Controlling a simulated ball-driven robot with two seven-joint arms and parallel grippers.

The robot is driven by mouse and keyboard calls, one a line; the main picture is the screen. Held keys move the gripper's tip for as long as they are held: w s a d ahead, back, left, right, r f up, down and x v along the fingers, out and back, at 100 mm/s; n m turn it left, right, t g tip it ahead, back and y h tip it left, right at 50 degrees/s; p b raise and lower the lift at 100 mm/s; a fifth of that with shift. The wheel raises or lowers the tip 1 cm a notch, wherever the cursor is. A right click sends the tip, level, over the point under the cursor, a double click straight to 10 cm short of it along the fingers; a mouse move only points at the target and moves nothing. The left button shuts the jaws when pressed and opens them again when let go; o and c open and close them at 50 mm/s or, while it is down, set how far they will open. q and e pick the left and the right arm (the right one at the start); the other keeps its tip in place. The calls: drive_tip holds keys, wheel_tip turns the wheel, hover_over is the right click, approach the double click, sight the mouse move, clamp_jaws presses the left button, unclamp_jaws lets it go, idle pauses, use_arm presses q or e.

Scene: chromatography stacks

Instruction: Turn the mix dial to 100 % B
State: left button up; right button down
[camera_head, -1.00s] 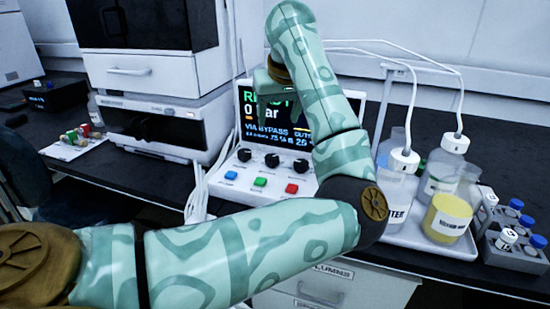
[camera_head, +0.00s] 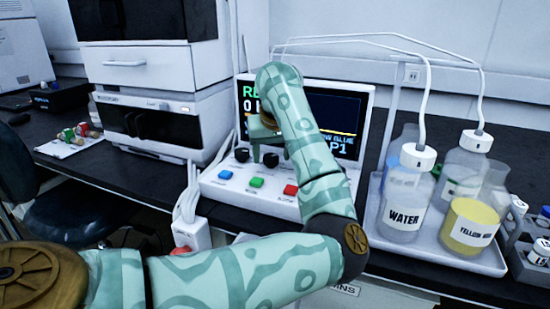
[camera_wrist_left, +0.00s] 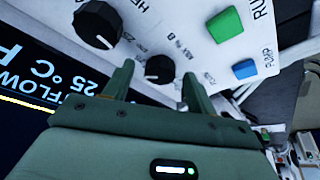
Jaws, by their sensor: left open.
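The mix dial is a black knob with a white mark, on the pale sloping panel of the pump unit. It appears to be the middle knob (camera_head: 271,159) in the head view. In the left wrist view, the mix dial (camera_wrist_left: 159,68) lies between and beyond my fingertips, with a small, partly readable label beside it. My left gripper (camera_head: 266,150) is open at the knob row, one finger showing between the left and middle knobs; it also shows in the wrist view (camera_wrist_left: 157,82). I cannot tell whether a finger touches the dial. My forearm hides the right knob in the head view. My right gripper is out of view.
Another black knob (camera_wrist_left: 97,25) is close by in the wrist view. Blue (camera_head: 225,174), green (camera_head: 257,182) and red (camera_head: 290,190) buttons sit in front of the knobs. The screen (camera_head: 335,112) stands behind. A bottle tray (camera_head: 425,250) is at the right.

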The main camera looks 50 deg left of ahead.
use_arm(q)
drive_tip(key=shift+f, duration=0.2)
drive_tip(key=c, duration=1)
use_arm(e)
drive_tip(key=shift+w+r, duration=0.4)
use_arm(q)
drive_tip(key=shift+a, duration=0.1)
drive_tip(key=shift+r+m+t, duration=0.1)
drive_tip(key=shift+m+t, duration=0.2)
drive_tip(key=shift+m, duration=0.4)
drive_tip(key=m+h+p, duration=0.1)
drive_tip(key=m, duration=0.1)
drive_tip(key=m+t+p, duration=0.1)
drive_tip(key=m, duration=0.2)
drive_tip(key=shift+s+a+m+h+p, duration=0.2)
drive_tip(key=shift+m+h+p, duration=0.1)
drive_tip(key=shift+h+p, duration=0.1)
drive_tip(key=shift+m+t, duration=0.3)
drive_tip(key=shift+m, duration=0.2)
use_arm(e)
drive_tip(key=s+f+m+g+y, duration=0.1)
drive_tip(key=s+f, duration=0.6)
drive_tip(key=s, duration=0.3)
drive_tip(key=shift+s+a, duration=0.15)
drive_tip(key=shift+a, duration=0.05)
